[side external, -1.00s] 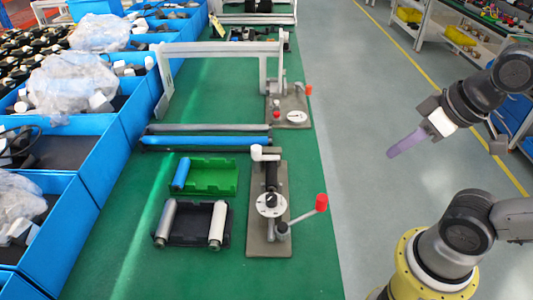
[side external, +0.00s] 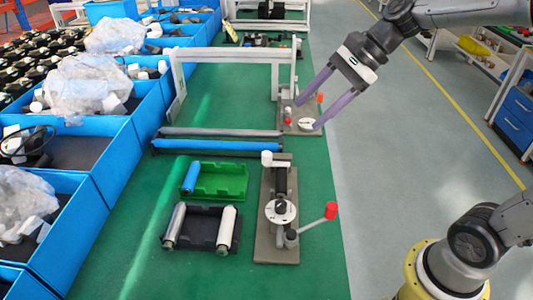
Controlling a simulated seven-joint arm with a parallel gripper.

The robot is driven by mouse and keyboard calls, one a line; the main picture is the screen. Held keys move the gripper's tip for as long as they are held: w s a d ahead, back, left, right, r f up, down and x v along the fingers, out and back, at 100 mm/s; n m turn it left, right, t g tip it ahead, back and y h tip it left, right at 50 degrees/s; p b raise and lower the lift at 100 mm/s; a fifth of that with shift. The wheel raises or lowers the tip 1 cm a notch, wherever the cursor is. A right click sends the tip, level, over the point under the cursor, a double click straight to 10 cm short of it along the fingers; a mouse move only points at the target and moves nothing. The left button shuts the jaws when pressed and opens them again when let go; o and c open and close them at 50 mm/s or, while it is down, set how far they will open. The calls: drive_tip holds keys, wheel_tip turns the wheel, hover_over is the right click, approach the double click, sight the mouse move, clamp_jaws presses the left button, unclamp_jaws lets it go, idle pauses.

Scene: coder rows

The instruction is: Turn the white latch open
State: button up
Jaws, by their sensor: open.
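The white latch (side external: 268,158) is a small white L-shaped piece at the far end of a grey fixture plate (side external: 283,251) on the green bench. The fixture also has a black cylinder, a white round disc (side external: 280,211) and a lever with a red knob (side external: 331,210). My gripper (side external: 308,115) is open and empty, with two long purple fingers spread apart. In the picture its fingertips are above and to the right of the latch, overlapping the second fixture behind. It appears raised above the bench, and it is not touching the latch.
A green tray (side external: 218,168) with a blue roller and a black tray (side external: 200,242) with two rollers lie left of the fixture. A long blue bar (side external: 220,146) and a grey frame (side external: 220,52) stand behind. Blue bins (side external: 120,165) line the left side.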

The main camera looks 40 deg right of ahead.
drive_tip(key=w+d+f+m+y, duration=0.1)
drive_tip(key=w+d+f+m, duration=0.35)
drive_tip(key=w, duration=0.25)
approach(266, 153)
drive_tip(key=shift+m, duration=0.45)
drive_tip(key=x, duration=1)
drive_tip(key=shift+s, duration=0.1)
clamp_jaws()
